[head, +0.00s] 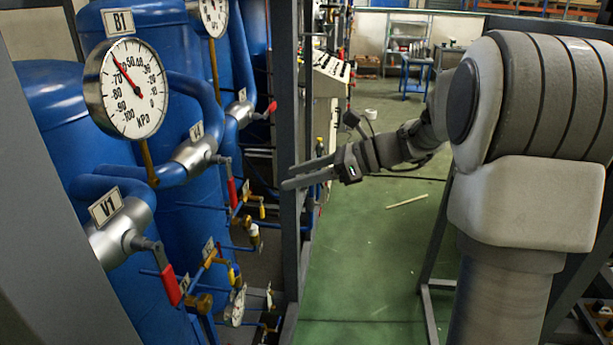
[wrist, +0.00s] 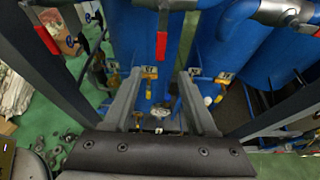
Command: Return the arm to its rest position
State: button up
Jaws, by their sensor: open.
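My gripper (head: 308,174) is open and empty in the head view, with its two fingers pointing left toward a dark upright frame post. My arm reaches in from the right side of the picture. In the wrist view my gripper (wrist: 166,102) shows its two fingers spread apart, with nothing held between them. Blue tanks and small yellow-handled valves lie beyond the fingers there. I cannot tell from the head view whether the fingertips touch the post.
Blue tanks (head: 190,235) with a B1 gauge (head: 132,88), a V1 valve with red handle (head: 171,286) and a V4 valve stand at left. The dark post (head: 288,120) is close to my fingers. Green floor (head: 375,235) is mostly clear.

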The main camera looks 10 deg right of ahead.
jog(key=shift+v, duration=0.85)
jog(key=s+a+f+n+g+h+b, duration=0.1)
jog(key=s+a+n+h, duration=0.15)
jog(key=s+n, duration=0.35)
jog(key=s+a+f+n+g+h, duration=0.2)
jog(key=s+n+h, duration=0.15)
jog(key=s, duration=0.45)
jog(key=s+d+f+n+t+h, duration=0.1)
jog(key=s+d+n+h, duration=0.1)
jog(key=s+n, duration=0.3)
jog(key=s+d+f+n+t+h+b, duration=0.1)
jog(key=s+d+f+n+t+h, duration=0.1)
jog(key=s+n, duration=0.4)
jog(key=d+n+h, duration=0.1)
jog(key=n+h, duration=0.1)
jog(key=shift+s+t+h, duration=0.25)
jog(key=shift+t+h, duration=0.05)
